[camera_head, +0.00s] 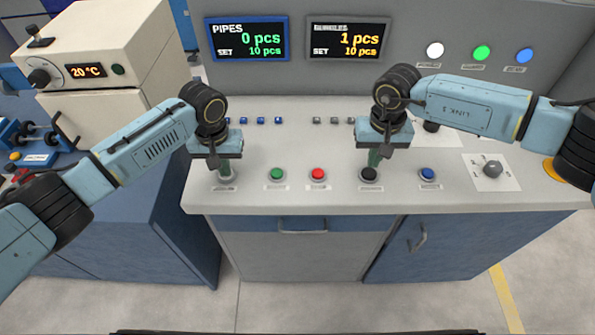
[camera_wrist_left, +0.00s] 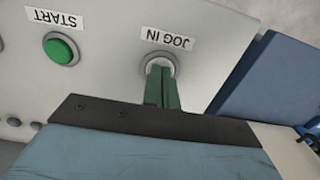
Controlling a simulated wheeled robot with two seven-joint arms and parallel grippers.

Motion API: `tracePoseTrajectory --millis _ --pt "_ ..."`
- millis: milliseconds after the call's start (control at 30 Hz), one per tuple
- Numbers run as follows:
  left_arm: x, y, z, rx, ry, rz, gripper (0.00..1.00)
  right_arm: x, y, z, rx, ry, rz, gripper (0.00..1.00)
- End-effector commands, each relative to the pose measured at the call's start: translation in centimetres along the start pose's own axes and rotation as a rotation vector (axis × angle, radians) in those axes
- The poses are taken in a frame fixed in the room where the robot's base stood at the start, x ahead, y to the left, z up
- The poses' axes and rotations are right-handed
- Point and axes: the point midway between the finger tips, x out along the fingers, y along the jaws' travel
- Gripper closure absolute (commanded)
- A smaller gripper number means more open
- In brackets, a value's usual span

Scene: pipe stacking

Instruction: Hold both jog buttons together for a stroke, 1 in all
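The JOG IN button (camera_wrist_left: 161,64) is at the left end of the console's front row; its ring shows in the wrist view and its cap is mostly hidden by my fingertips. My left gripper (camera_head: 225,172) points down onto it, its green fingers together and empty. The fingers also show closed in the wrist view (camera_wrist_left: 162,88). A black button (camera_head: 369,174) sits further right in the same row; its label is too small to read. My right gripper (camera_head: 373,163) points down at it, fingers together. I cannot tell whether either tip presses its button.
Green (camera_head: 277,174), red (camera_head: 318,174) and blue (camera_head: 428,175) buttons share the row. A rotary knob (camera_head: 492,169) is at right. The pipes display (camera_head: 247,39) reads 0 pcs, the other display (camera_head: 347,39) 1 pcs; both set to 10. White, green and blue lamps are at upper right.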

Motion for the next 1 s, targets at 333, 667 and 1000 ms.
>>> tracePoseTrajectory --millis 333,667,1000 --pt "0.4 -0.2 0.3 -0.002 -0.008 -0.006 1.00 -0.1 0.0 0.0 0.001 0.001 0.000 1.00" --pt "-3.2 -0.1 0.1 -0.001 -0.002 -0.001 1.00 -0.2 0.0 -0.1 0.001 0.001 -0.001 1.00" --pt "-6.8 0.0 0.0 -0.001 0.001 0.000 1.00 -0.2 0.0 -0.1 0.001 0.001 -0.001 1.00"
